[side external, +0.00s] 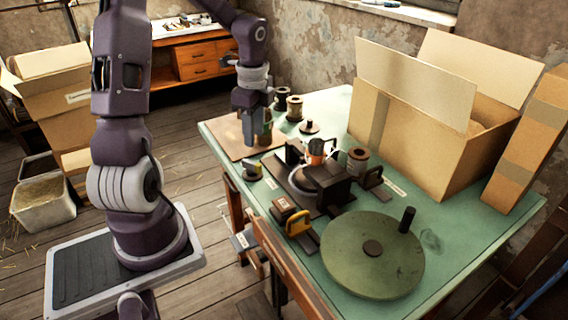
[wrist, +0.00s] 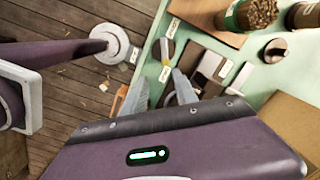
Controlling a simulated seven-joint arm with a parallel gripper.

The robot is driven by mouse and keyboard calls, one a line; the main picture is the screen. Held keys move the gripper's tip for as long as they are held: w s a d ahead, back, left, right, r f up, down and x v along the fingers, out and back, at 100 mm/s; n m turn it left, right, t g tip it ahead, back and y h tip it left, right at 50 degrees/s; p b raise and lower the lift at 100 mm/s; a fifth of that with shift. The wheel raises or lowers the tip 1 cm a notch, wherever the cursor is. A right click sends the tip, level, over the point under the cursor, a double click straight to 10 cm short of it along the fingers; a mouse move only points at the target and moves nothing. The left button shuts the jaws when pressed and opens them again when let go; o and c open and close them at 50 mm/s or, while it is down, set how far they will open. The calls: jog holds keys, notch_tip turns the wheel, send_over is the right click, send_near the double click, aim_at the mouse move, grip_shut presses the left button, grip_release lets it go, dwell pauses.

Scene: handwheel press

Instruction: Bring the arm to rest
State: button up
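My gripper (side external: 256,138) hangs pointing down above the brown board at the table's far left corner. In the wrist view its two fingers (wrist: 158,92) are spread apart, with nothing held between them. The green handwheel (side external: 365,272) with its upright black handle (side external: 407,219) lies at the table's front, well away from my gripper. The dark press (side external: 322,182) stands mid-table, to the right of my gripper. A small dark knob with a yellow pointer (wrist: 165,70) shows beyond the fingers in the wrist view.
Spools (side external: 294,108) stand just behind my gripper; a green-banded one (wrist: 248,14) shows in the wrist view. An open cardboard box (side external: 410,145) fills the table's back right. A yellow-handled device (side external: 298,222) sits near the front edge. Wooden floor lies left of the table.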

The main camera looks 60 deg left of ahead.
jog(key=s+d+r+n+t+y, duration=0.2)
jog(key=s+d+r+n, duration=0.15)
jog(key=d+r, duration=0.55)
jog(key=s+d+r+n+t+h, duration=0.3)
jog(key=s+d+n, duration=0.4)
jog(key=s+d, duration=0.3)
jog(key=d+r, duration=0.1)
jog(key=d, duration=0.2)
jog(key=shift+s+t, duration=0.3)
jog(key=shift+s, duration=0.05)
jog(key=shift+a, duration=0.1)
